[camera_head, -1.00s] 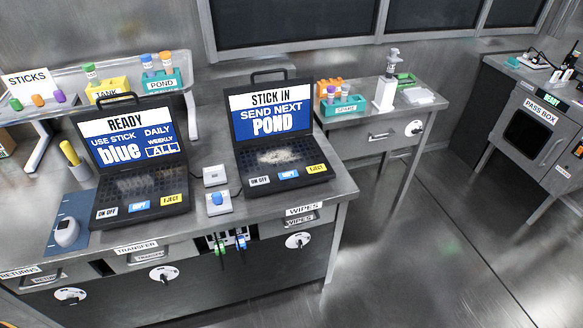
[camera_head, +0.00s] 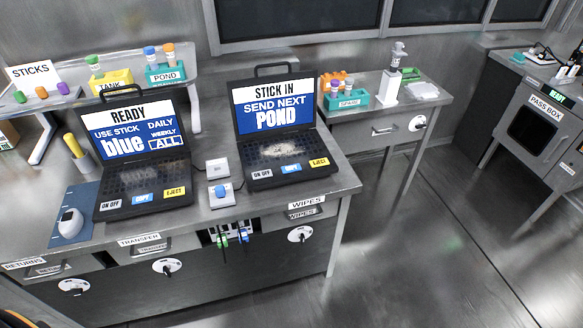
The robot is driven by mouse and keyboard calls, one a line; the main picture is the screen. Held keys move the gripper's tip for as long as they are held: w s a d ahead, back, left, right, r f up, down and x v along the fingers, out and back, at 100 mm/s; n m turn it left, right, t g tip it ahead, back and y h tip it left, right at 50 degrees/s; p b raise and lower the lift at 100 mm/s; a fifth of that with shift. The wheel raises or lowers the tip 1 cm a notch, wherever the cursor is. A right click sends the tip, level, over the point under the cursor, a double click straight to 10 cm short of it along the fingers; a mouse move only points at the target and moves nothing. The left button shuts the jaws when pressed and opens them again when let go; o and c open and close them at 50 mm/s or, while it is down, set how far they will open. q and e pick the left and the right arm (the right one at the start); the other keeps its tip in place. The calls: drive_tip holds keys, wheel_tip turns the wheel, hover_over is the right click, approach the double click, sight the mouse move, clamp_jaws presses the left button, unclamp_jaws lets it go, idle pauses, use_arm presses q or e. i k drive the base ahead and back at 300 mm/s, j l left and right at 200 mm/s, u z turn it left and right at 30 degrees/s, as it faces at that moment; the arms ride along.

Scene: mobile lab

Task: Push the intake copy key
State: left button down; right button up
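Two open black laptop-like consoles stand on the metal bench. The left console (camera_head: 118,205) reads "READY", "USE STICK blue", "DAILY", "WEEKLY", "ALL", and has a blue key (camera_head: 147,198) between a white ON OFF key and a yellow EJECT key. The right console (camera_head: 262,184) reads "STICK IN", "SEND NEXT POND", and has a similar blue key (camera_head: 291,167). The blue keys' lettering is small and blurred. I cannot tell from labels which console is intake. A stick in either console cannot be made out. Neither gripper is in view.
Between the consoles sits a small box with a blue button (camera_head: 220,190). A white handheld device (camera_head: 69,222) lies on a blue mat at left. A side table (camera_head: 430,104) is at right, with clear floor in front.

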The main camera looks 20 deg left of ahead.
sight(293, 168)
drive_tip(key=i+l+u, duration=0.75)
drive_tip(key=i+l, duration=0.15)
drive_tip(key=i+l+u, duration=0.35)
drive_tip(key=l, duration=0.25)
